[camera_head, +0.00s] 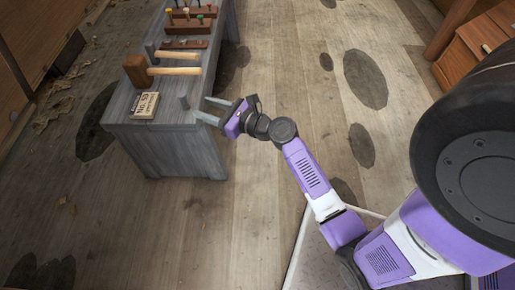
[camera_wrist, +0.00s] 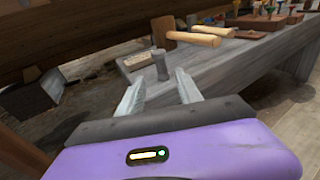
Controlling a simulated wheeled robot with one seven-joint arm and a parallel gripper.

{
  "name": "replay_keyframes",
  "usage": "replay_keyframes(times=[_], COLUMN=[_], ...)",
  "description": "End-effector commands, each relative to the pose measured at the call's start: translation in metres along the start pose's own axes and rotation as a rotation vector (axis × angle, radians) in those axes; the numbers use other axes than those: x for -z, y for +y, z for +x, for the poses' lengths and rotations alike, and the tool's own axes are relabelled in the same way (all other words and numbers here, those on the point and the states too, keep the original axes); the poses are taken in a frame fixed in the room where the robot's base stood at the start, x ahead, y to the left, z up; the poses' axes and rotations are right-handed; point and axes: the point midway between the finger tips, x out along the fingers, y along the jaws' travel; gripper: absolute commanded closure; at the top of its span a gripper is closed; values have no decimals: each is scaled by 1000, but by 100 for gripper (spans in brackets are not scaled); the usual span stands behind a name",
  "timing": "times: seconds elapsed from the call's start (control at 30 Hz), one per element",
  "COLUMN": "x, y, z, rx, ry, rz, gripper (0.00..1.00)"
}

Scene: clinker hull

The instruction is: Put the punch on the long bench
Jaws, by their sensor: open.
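A small grey metal punch (camera_head: 183,103) stands upright near the front right corner of the long grey wooden bench (camera_head: 195,150). The punch (camera_wrist: 160,64) also shows in the wrist view, just beyond my fingertips and roughly between them. My gripper (camera_head: 203,110) is open and empty, at the bench's right edge with its fingers pointing left towards the punch. In the wrist view the two fingers (camera_wrist: 158,88) are spread apart, and the punch looks clear of both.
A small lettered block (camera_head: 145,104) lies left of the punch. Racks of small tools (camera_head: 188,22) stand farther back. The floor right of the bench is open; a wooden cabinet (camera_head: 475,48) stands far right.

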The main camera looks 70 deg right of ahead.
Motion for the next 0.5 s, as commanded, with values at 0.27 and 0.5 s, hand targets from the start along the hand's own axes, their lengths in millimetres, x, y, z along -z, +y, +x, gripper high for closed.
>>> replay_keyframes(times=[0.27, 0.5], x=[64, 78], y=[69, 125], z=[-64, -158], rx=[-21, -131], ry=[182, 267], rz=[-595, -1426], gripper=[58, 58])
